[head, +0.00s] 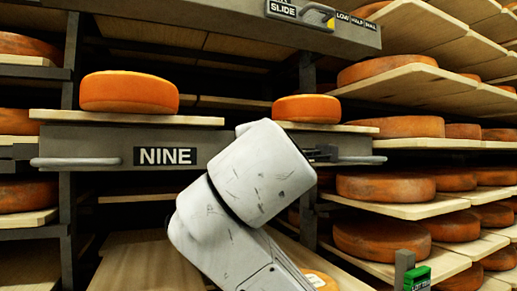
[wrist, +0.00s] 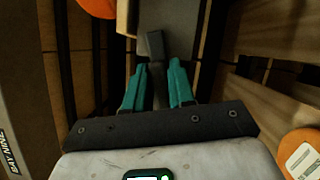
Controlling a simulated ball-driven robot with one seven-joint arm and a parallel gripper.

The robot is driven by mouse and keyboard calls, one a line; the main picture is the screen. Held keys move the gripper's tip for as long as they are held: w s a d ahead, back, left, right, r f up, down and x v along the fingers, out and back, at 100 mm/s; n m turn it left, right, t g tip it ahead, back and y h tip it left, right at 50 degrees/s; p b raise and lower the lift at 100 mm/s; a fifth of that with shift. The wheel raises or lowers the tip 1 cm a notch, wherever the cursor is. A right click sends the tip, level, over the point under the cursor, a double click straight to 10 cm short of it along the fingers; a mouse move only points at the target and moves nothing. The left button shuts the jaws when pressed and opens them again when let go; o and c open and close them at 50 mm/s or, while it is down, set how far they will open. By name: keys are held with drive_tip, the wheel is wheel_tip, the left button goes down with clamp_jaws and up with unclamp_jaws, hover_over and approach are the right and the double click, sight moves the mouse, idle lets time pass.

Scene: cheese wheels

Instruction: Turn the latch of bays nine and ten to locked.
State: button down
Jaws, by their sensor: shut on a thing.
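The wrist view shows my gripper (wrist: 157,66) with its two teal fingers closed in on a dark grey bar, which I take to be the latch (wrist: 149,45). Its squared end sticks out past the fingertips. In the head view my pale arm covers the gripper and most of the latch area. The bay nine front (head: 215,140) carries a black NINE label (head: 165,156). No bay ten label is readable, and the latch's locked side cannot be read.
Orange cheese wheels sit on boards above bay nine, one left (head: 129,92) and one right (head: 306,108). Grey handles (head: 75,162) flank the front. An overhead beam (head: 230,20) bears a SLIDE label. Loaded shelves (head: 405,82) crowd the right side.

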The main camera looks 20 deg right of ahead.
drive_tip(key=shift+d+f+m+g+p, duration=0.15)
drive_tip(key=shift+m+g+p, duration=0.35)
drive_tip(key=shift+m, duration=1)
drive_tip(key=c, duration=1)
unclamp_jaws()
drive_tip(key=shift+c, duration=0.2)
drive_tip(key=b+v, duration=0.3)
drive_tip(key=v, duration=0.7)
drive_tip(key=shift+s, duration=0.4)
